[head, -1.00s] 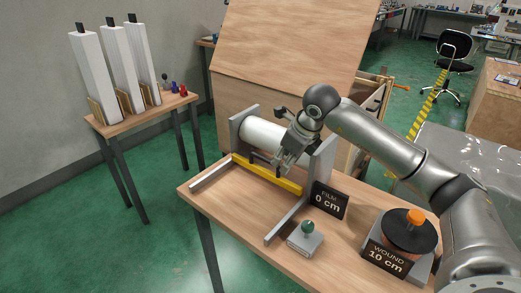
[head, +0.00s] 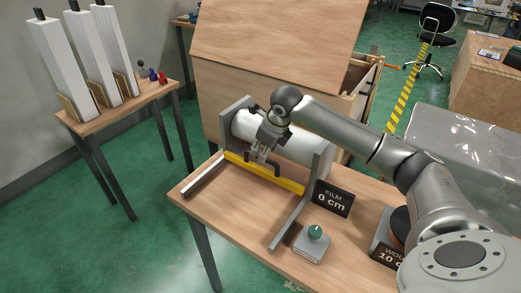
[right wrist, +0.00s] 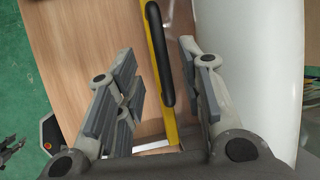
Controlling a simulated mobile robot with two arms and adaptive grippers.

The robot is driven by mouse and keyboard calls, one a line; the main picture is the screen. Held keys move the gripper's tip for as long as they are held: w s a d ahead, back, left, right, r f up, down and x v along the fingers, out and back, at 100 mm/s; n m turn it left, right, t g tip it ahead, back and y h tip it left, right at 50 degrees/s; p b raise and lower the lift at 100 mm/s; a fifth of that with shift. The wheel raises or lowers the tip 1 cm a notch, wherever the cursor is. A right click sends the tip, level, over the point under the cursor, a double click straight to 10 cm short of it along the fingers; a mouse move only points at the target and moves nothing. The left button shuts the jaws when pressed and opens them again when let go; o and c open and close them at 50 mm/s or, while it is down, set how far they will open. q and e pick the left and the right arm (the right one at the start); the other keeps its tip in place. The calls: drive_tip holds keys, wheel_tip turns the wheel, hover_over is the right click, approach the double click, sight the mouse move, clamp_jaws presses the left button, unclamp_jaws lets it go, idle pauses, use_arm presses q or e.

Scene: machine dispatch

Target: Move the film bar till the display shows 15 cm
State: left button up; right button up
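The yellow film bar (head: 262,173) lies across the two grey rails in front of the white film roll (head: 290,146). Its black handle (right wrist: 159,58) shows in the right wrist view. The display (head: 332,198) reads FILM 0 cm. My right gripper (head: 262,156) is over the middle of the bar, at its handle. In the right wrist view my right gripper (right wrist: 160,100) is open, with the handle and bar between its spread fingers and a gap on each side. My left gripper is not in view.
A grey box with a green knob (head: 315,233) sits at the table's front. A second display reading WOUND (head: 385,255) is partly behind my arm. The wooden table (head: 240,215) is bare between the rails. A side table with white columns (head: 65,65) stands at the left.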

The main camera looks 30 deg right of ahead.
drive_tip(key=x, duration=0.3)
drive_tip(key=shift+w, duration=0.15)
drive_tip(key=shift+w+f+p, duration=0.15)
drive_tip(key=shift+f+p, duration=0.2)
drive_tip(key=shift+f, duration=0.15)
drive_tip(key=shift+c, duration=0.7)
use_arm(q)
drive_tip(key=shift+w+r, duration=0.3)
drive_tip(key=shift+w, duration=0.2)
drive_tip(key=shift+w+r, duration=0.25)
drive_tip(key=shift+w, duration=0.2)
use_arm(e)
clamp_jaws()
